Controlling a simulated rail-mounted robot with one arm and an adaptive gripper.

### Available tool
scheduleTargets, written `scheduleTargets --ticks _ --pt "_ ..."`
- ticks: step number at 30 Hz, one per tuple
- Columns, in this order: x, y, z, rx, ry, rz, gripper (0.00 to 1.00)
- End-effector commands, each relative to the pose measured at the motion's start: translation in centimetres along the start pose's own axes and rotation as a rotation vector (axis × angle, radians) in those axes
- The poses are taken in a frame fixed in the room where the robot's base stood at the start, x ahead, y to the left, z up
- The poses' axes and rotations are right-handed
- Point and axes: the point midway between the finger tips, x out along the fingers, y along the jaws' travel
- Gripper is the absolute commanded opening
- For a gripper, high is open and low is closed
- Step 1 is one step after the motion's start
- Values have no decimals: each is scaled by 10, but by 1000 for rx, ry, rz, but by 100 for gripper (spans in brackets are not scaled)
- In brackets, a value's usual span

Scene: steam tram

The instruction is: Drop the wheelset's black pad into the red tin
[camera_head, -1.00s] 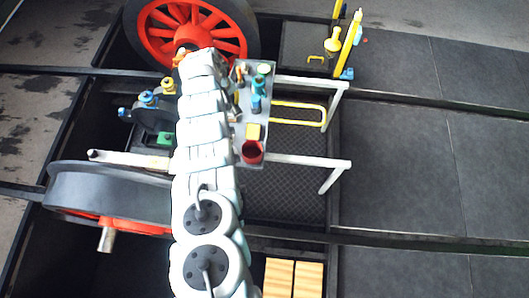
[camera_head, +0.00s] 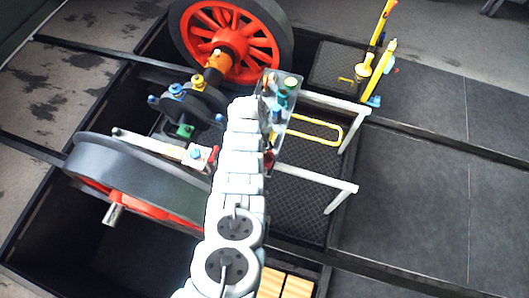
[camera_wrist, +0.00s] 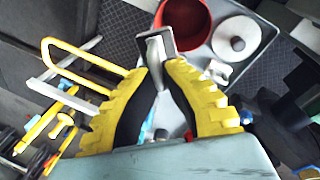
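In the wrist view, my gripper (camera_wrist: 155,72) has two yellow fingers with dark inner faces. Their tips close on a pale grey stem. The stem carries a grey-framed piece with a dark face, which looks like the black pad (camera_wrist: 184,20). The pad overlaps the red tin (camera_wrist: 203,48) in this view; its height above or beside the tin cannot be told. The tin stands open on a grey tray (camera_wrist: 254,66).
A white round lid-like thing (camera_wrist: 236,38) lies on the tray beside the tin. Blue and green items (camera_head: 281,100) stand at the tray's far end. A yellow loop handle (camera_head: 318,128) and white bars flank it. Red-spoked wheels (camera_head: 232,40) stand at left.

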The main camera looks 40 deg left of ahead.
Motion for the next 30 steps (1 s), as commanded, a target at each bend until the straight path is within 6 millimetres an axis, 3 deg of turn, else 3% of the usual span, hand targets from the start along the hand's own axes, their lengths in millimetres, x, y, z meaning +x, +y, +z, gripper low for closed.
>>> scheduleTargets --ticks 10,23,24,26,30 --pt "38 -7 0 0 0 1 0" --pt "43 -8 0 1 0 1 0" --pt "43 -8 0 1 0 1 19" --pt "43 -8 0 1 -1 0 36" --pt "43 -8 0 1 -1 0 37"
